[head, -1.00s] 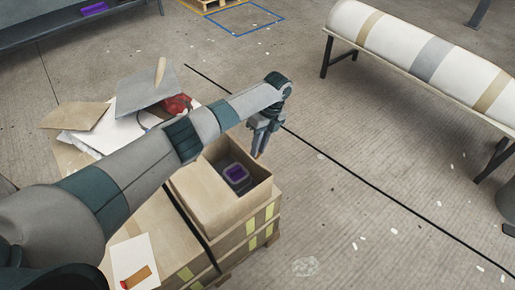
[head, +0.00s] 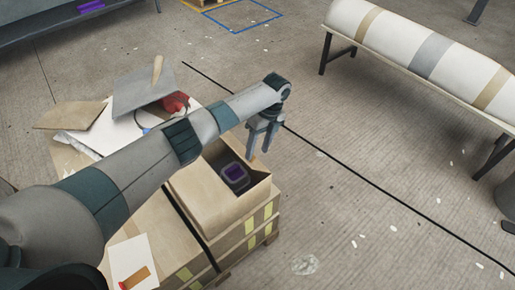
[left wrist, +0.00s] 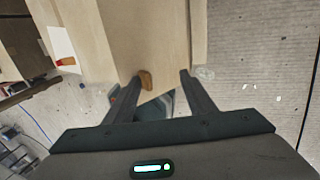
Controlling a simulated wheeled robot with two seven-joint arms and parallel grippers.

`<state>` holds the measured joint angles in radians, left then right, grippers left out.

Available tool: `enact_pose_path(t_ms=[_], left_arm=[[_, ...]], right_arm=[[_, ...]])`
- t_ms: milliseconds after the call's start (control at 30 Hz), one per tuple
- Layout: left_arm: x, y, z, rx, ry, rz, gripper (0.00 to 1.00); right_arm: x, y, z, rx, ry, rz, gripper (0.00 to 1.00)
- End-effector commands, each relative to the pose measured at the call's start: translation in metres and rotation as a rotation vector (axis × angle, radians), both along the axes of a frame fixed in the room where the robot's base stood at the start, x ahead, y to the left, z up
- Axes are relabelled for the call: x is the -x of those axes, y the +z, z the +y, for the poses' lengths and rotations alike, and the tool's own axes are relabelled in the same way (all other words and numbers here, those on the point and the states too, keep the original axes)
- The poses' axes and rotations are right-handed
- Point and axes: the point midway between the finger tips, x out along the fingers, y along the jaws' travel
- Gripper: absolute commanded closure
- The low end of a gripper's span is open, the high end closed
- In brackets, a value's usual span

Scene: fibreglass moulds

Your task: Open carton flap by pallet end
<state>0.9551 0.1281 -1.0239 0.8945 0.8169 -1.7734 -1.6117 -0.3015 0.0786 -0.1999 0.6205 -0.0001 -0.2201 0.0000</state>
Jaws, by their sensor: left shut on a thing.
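The open carton (head: 208,205) stands on the pallet end, its cardboard top partly open. A dark thing with a purple top (head: 234,175) shows inside it. My left gripper (head: 262,150) points down at the carton's far edge, its fingers spaced apart around the board there. In the left wrist view a beige cardboard flap (left wrist: 150,35) reaches down between the fingers of my left gripper (left wrist: 165,75), which hold it. A small brown oval patch (left wrist: 146,80) lies by the left finger. The exact contact is hard to see. My right gripper is out of view.
Other cartons (head: 150,222) sit beside it, with a white sheet (head: 134,262) on top. Boards and a red thing (head: 174,103) lie behind my left arm. A long wrapped mould (head: 430,55) rests on a stand at the right.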

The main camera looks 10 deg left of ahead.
Motion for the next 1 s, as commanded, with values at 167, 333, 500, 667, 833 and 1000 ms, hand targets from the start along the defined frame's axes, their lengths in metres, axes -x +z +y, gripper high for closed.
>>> enact_pose_path(t_ms=[167,333,500,667,833,1000], left_arm=[[0.002,-0.005,-0.009,0.017,-0.005,-0.004,0.67],[0.001,-0.004,-0.009,0.019,-0.005,-0.005,0.68],[-0.001,0.004,-0.011,0.019,-0.005,-0.005,0.73],[-0.005,0.024,-0.013,0.018,-0.005,-0.006,0.73],[-0.012,0.055,-0.015,0.012,-0.004,-0.008,0.73],[-0.019,0.09,-0.018,0.009,-0.003,-0.008,0.73]], right_arm=[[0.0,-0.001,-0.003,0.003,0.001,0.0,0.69],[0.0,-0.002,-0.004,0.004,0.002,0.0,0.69],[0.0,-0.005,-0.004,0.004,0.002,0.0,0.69],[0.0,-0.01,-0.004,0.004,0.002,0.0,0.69],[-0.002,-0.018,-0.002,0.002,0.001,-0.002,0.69],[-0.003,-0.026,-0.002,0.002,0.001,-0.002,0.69]])
